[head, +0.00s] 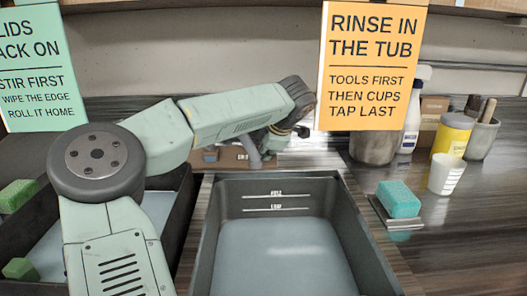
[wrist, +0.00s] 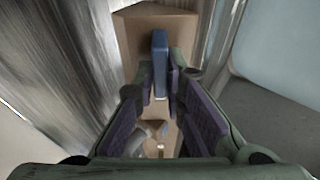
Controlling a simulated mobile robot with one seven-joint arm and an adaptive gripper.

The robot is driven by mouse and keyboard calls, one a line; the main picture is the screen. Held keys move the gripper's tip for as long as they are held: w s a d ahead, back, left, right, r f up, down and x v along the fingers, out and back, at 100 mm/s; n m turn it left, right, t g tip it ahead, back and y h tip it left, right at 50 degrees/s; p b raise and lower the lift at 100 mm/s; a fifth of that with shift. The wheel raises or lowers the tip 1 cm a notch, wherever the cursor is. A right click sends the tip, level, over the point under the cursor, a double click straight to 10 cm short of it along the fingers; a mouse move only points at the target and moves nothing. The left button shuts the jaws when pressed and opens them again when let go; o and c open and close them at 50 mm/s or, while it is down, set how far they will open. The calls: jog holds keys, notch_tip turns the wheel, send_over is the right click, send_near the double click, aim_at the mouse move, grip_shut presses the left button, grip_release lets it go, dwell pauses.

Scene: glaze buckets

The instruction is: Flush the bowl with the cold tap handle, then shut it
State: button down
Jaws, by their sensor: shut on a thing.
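A blue handle (wrist: 160,62), which looks like the cold tap handle, stands between my fingertips in the wrist view, in front of a brown block (wrist: 135,38). My gripper (wrist: 170,90) is shut on this handle with its purple pads. In the head view my gripper (head: 272,142) is partly hidden by my wrist, at the back edge of the dark tub (head: 349,205). The brown tap block (head: 230,160) shows there too. The tub holds still-looking grey-blue liquid (head: 285,255) below two marked lines. I cannot make out running water or a separate bowl.
A second dark tub (head: 172,235) lies at left, behind my arm, with green sponges (head: 15,195) near it. At right are a teal sponge (head: 398,198) on a small tray, a white cup (head: 447,174), a yellow tub (head: 452,137) and a spray bottle (head: 412,120). An orange sign (head: 372,65) hangs above.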

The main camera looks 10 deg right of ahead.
jog(key=c, duration=1.7)
grip_release()
jog(key=shift+o, duration=0.2)
notch_tip(320, 180, up, 10)
